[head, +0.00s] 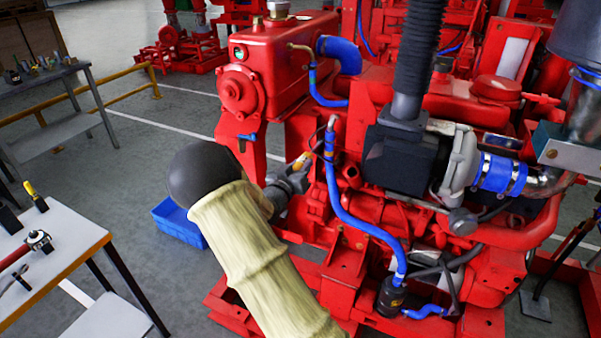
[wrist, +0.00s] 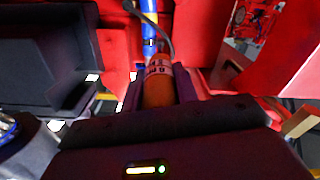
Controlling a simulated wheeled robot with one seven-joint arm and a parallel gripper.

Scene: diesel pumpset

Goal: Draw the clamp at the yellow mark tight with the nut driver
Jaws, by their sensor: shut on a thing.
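In the wrist view my gripper (wrist: 158,92) is shut on the orange handle of the nut driver (wrist: 157,68), with white lettering. The handle also shows as a small orange piece in the head view (head: 302,161). It points towards the blue hose, which in the wrist view (wrist: 149,30) lies straight beyond it and has a yellow band. The driver's tip and the clamp are too small or hidden; I cannot tell whether they touch.
The red engine block (head: 262,60) and a black ribbed duct (head: 418,50) stand close around. A thin dark cable (wrist: 160,22) loops near the hose in the wrist view. A work table (head: 60,235) with tools is at left; a blue crate (head: 178,224) is on the floor.

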